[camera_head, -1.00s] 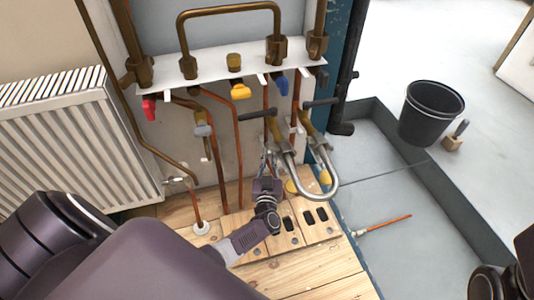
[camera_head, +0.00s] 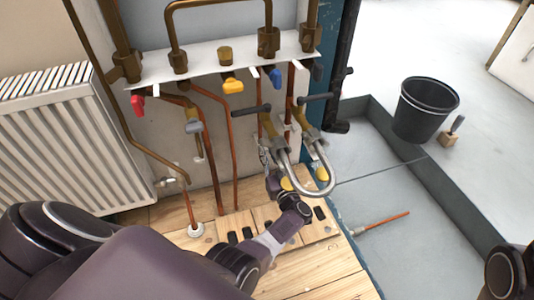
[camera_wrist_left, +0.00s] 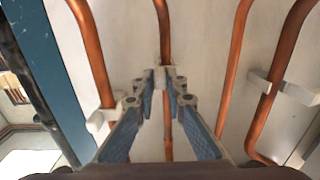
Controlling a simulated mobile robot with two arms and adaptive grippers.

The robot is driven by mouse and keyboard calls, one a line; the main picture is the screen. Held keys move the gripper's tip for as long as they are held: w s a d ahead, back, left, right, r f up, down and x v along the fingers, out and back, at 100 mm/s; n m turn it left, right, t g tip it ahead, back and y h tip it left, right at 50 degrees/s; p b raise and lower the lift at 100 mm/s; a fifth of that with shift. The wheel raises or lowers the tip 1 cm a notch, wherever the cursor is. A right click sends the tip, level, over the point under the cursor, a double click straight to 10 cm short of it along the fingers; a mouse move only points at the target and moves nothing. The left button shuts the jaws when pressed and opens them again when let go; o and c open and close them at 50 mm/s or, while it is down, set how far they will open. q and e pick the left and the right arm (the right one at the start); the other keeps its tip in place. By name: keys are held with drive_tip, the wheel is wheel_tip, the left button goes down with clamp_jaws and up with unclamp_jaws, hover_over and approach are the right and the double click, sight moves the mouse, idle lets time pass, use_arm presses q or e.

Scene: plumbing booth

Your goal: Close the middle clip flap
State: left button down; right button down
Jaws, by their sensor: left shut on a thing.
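In the left wrist view, a small white clip (camera_wrist_left: 158,77) sits on a vertical copper pipe (camera_wrist_left: 164,30) against the pale wall. My left gripper (camera_wrist_left: 162,82) is at this clip, its two fingers closed in on it from both sides. The flap itself is too small and too covered by the fingertips to make out. Another white clip (camera_wrist_left: 101,121) is on the bent pipe to the left, and one more (camera_wrist_left: 262,82) is on the right. In the head view my left gripper (camera_head: 265,156) is low at the wall, behind the grey hose loop.
A grey U-shaped hose (camera_head: 325,188) hangs close beside my left gripper. Valves with black levers (camera_head: 249,110) are above it. A slotted wooden board (camera_head: 262,217) lies below. A radiator (camera_head: 70,140) stands left; a black bucket (camera_head: 425,112) stands right on open floor.

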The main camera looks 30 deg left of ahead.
use_arm(q)
drive_tip(key=shift+w+r, duration=0.1)
drive_tip(key=c, duration=2)
unclamp_jaws()
drive_tip(key=shift+o, duration=0.2)
